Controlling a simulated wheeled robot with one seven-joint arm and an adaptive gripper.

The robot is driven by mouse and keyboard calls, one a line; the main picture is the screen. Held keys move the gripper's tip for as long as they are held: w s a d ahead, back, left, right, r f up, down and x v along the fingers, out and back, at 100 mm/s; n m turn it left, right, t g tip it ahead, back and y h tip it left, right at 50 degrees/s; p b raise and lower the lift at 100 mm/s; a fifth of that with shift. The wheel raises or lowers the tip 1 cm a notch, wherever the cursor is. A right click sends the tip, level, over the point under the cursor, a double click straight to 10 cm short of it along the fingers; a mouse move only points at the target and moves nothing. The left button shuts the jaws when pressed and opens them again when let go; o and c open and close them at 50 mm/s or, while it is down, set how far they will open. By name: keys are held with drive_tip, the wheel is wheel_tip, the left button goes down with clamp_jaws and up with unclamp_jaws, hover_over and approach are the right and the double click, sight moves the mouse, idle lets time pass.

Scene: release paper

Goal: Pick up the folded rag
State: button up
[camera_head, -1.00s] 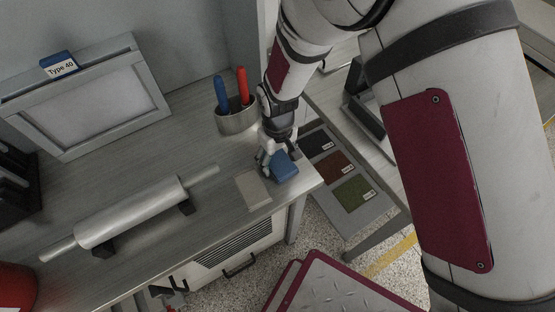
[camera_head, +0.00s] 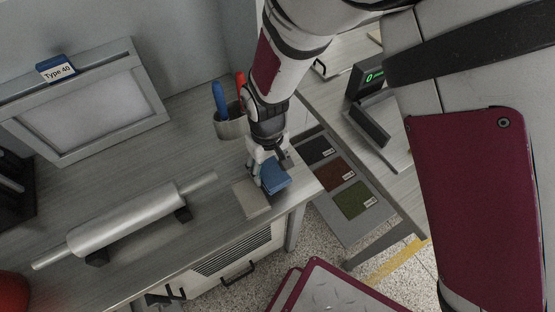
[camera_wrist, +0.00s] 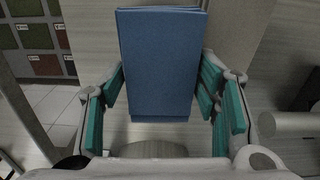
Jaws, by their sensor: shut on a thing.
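The folded rag is a blue folded cloth (camera_head: 275,176) at the right end of the counter in the head view. In the wrist view the blue rag (camera_wrist: 162,65) fills the middle, its folded layers showing at the top edge. My gripper (camera_head: 268,178) is around it, with teal finger pads (camera_wrist: 163,90) on its left and right sides, shut on the rag. Whether the rag touches the counter is hard to tell.
A pale flat block (camera_head: 251,199) lies just left of the rag. A cup with blue and red handles (camera_head: 232,127) stands behind. A metal roller (camera_head: 125,222) lies to the left on the counter (camera_head: 150,170). Colour swatches (camera_head: 333,172) lie to the right.

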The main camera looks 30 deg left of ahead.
drive_tip(key=s, duration=0.4)
drive_tip(key=s+r, duration=0.1)
drive_tip(key=s, duration=0.3)
drive_tip(key=s+a, duration=0.1)
drive_tip(key=s, duration=0.3)
drive_tip(key=shift+s+r+b, duration=0.15)
drive_tip(key=shift+s+b, duration=0.2)
drive_tip(key=shift+b, duration=0.05)
